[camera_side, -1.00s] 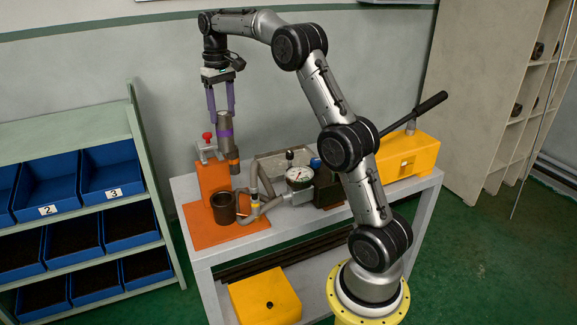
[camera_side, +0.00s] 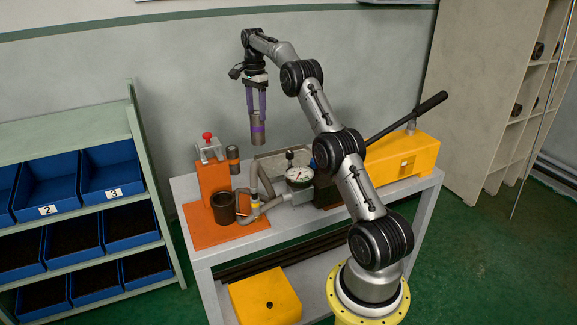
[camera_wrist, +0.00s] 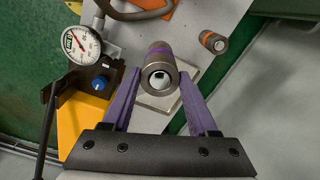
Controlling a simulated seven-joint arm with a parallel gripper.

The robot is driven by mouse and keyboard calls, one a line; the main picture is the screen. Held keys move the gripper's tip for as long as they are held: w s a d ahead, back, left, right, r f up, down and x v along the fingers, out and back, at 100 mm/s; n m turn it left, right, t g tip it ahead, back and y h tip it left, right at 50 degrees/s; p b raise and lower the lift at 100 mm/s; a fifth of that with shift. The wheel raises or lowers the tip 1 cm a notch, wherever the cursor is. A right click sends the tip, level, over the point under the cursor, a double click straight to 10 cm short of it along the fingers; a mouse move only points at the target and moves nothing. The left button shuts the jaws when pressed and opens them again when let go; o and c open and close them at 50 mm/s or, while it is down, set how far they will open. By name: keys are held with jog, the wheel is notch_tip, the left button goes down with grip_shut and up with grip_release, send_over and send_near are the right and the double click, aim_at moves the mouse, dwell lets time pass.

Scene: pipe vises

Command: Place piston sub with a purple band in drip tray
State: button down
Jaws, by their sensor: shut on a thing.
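The piston sub with a purple band (camera_side: 258,134) is a grey-brown metal cylinder, held upright. My gripper (camera_side: 257,113) is shut on its upper part with purple fingers. In the wrist view the piston sub (camera_wrist: 160,66) sits between the fingertips of my gripper (camera_wrist: 158,78), its open bore facing the camera. The drip tray (camera_side: 271,166) is a shallow grey tray on the bench, partly hidden by the gauge and hoses. The piston sub hangs above the tray's back left area, clear of it. In the wrist view the drip tray (camera_wrist: 158,110) shows partly behind the piston sub.
A similar sub with an orange band (camera_side: 233,158) stands beside the orange block with a red-knobbed clamp (camera_side: 207,147). A dark cup (camera_side: 223,208), hoses and a pressure gauge (camera_side: 299,175) stand nearer the front. A yellow pump with a long lever (camera_side: 408,157) is at right.

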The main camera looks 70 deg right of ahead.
jog(key=s+d+f+m, duration=0.7)
jog(key=d+m, duration=0.3)
jog(key=m, duration=0.3)
notch_tip(320, 180, down, 10)
jog(key=shift+d+f, duration=0.15)
jog(key=shift+d, duration=0.1)
jog(key=shift+c, duration=0.9)
grip_release()
jog(key=shift+a+f, duration=0.1)
jog(key=shift+f, duration=0.2)
